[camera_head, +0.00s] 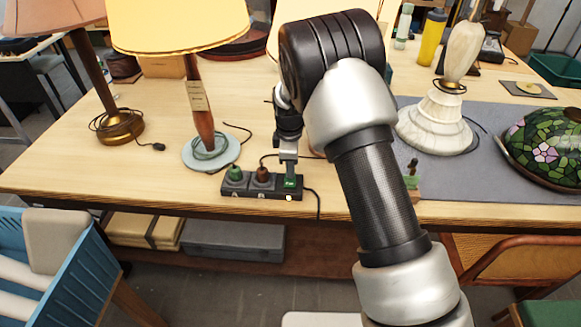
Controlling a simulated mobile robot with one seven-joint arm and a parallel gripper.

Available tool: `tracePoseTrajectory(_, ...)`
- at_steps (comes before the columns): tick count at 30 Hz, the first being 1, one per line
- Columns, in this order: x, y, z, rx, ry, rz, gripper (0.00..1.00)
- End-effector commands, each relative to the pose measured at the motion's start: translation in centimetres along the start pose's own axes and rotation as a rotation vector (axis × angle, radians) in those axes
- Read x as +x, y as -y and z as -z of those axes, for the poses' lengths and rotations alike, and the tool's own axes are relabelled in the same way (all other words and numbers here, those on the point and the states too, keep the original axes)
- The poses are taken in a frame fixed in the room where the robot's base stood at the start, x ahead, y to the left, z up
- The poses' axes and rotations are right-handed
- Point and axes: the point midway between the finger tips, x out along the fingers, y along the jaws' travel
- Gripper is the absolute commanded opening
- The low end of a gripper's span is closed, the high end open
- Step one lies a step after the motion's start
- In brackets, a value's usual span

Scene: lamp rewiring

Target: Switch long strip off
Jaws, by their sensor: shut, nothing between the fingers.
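The long strip (236,188) is a dark power strip lying near the front edge of the wooden table. A green plug (235,173) and a brown plug (262,174) stand in its left and middle parts. A green switch (290,183) is at its right end, with a small light spot just below it. My gripper (289,173) is shut and empty, pointing down right over the green switch. Whether the fingertips touch the switch I cannot tell. My arm comes in from the lower right and hides part of the table behind it.
A lit yellow-shaded lamp (180,28) stands behind the strip on a pale round base (211,152). A lamp with a brass base (120,126) is at left. A marble lamp (437,118) and stained-glass shade (549,147) are at right. A dark cord hangs over the table edge.

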Motion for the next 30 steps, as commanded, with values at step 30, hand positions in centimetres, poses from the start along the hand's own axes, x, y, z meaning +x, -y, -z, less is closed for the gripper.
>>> tracePoseTrajectory(30, 0.2, 1.6, 0.0, -0.001, 0.001, 0.006, 0.0)
